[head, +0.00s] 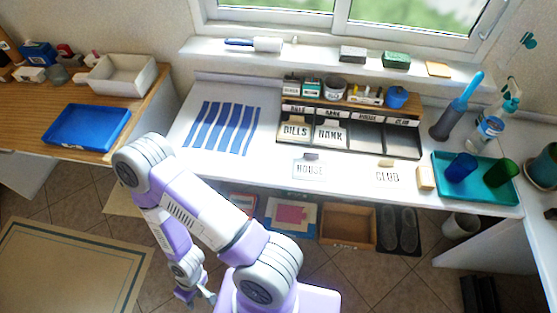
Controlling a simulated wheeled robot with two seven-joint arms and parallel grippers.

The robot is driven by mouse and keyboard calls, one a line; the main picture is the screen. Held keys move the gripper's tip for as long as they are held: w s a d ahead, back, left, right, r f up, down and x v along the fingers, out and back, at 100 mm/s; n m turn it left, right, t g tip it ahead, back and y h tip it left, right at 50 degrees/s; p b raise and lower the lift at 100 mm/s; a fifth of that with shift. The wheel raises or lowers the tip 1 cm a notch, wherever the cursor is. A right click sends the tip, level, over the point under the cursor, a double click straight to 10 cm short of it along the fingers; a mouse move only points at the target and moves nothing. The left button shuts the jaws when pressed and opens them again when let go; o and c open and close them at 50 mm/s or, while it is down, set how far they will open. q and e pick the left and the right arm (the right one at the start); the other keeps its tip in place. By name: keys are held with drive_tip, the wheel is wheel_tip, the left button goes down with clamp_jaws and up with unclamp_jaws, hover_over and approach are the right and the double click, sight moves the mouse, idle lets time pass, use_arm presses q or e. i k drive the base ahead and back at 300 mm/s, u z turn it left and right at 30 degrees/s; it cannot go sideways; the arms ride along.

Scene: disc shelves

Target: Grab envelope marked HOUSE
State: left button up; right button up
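The envelope marked HOUSE (309,172) is white and lies on the white counter, in front of the dark sorter, with a small brownish piece at its top edge. A similar envelope marked CLUB (387,180) lies to its right. The sorter (404,144) has a row of labels along its top; envelopes marked BILLS (294,132) and BANK (329,135) stand in its left slots. My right gripper (196,298) hangs low at the bottom, below and left of the counter, well away from the HOUSE envelope. Its fingers are too small to read. My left gripper is not in view.
A small tan block (426,178) and a teal tray (490,187) with blue and green cups stand right of CLUB. Blue strips (222,127) lie on the counter's left. A wooden box (347,229) sits below the counter. The counter around HOUSE is clear.

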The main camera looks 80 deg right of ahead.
sight(309, 167)
drive_tip(key=i, duration=1)
drive_tip(key=z, duration=2.25)
